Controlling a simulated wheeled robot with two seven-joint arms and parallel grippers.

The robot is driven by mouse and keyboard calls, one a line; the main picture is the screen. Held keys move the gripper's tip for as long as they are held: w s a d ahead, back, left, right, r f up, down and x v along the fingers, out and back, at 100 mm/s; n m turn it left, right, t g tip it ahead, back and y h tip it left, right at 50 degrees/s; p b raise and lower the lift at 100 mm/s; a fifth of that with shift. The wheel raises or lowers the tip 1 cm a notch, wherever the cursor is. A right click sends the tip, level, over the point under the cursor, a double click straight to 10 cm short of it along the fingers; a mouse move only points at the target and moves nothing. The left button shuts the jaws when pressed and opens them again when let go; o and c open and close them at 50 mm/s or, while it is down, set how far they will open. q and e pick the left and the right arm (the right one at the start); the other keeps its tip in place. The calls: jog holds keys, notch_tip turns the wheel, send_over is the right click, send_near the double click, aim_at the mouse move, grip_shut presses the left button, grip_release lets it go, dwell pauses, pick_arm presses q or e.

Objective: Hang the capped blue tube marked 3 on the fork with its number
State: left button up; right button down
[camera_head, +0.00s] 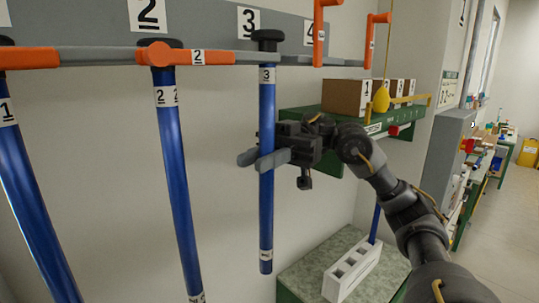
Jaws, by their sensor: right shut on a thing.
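The capped blue tube marked 3 (267,105) hangs upright, with its black cap (267,38) at the level of the grey bar (225,57), below the wall plate numbered 3 (248,23). The tube crosses the bar's line; I cannot tell whether the cap rests on a fork there. My right gripper (264,160) is shut around the tube's upper middle, coming from the right. The tube's lower end is free in the air. My left gripper is not in view.
Blue tubes marked 2 (176,180) and 1 (35,205) hang at orange forks on the left. A green shelf (335,118) with boxes (345,97) and a yellow bob (381,99) is behind my right arm. A white holed block (340,285) stands on the bench below.

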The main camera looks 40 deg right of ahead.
jog(key=shift+w+f, duration=0.55)
jog(key=shift+f, duration=0.05)
jog(key=c, duration=1.2)
grip_release()
jog(key=shift+o, duration=0.2)
jog(key=shift+d, duration=0.1)
